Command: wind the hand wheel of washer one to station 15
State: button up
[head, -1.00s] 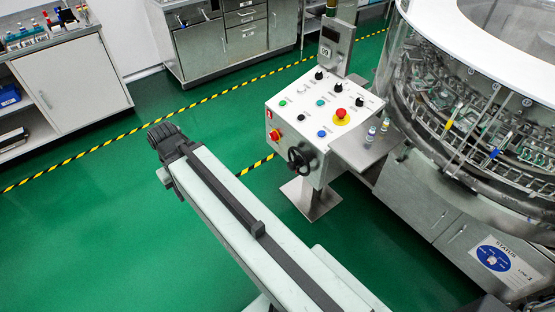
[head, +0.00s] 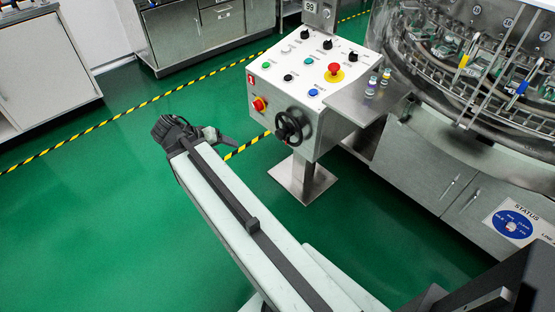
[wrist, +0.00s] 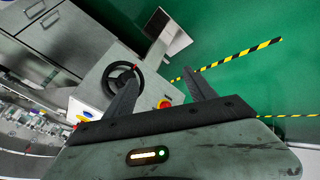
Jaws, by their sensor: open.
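The black hand wheel (head: 290,126) sits on the front of the white control box, low on its right side. It also shows in the wrist view (wrist: 123,78), just left of my jaws, with a small red mark at its rim. My gripper (wrist: 163,85) is open and empty, its two dark fingers spread. In the wrist view the left finger overlaps the wheel's right side, but I cannot tell any contact. In the head view my gripper (head: 228,140) is mostly hidden behind my arm's end, left of the wheel. The display on the post (head: 309,9) reads 99.
The control box (head: 310,70) carries several knobs, buttons and a red emergency stop (head: 334,71). A side shelf (head: 350,101) holds small vials (head: 372,85). The round washer (head: 440,80) stands at the right. Green floor (head: 90,220) is clear at the left.

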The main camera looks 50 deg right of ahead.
jog(key=s+d+f+m+h+b, duration=0.1)
jog(key=d+f+m+h+b, duration=0.35)
jog(key=d+f+b, duration=0.6)
jog(key=m+g+h+b, duration=0.1)
jog(key=m+h+b, duration=0.4)
jog(key=b, duration=0.8)
send_near(278, 136)
jog(key=d+n, duration=0.1)
jog(key=d, duration=0.2)
jog(key=shift+h, duration=0.25)
jog(key=d, duration=0.7)
jog(key=shift+s+d+f, duration=0.2)
jog(key=shift+s+f, duration=0.05)
jog(key=shift+s, duration=0.05)
grip_shut()
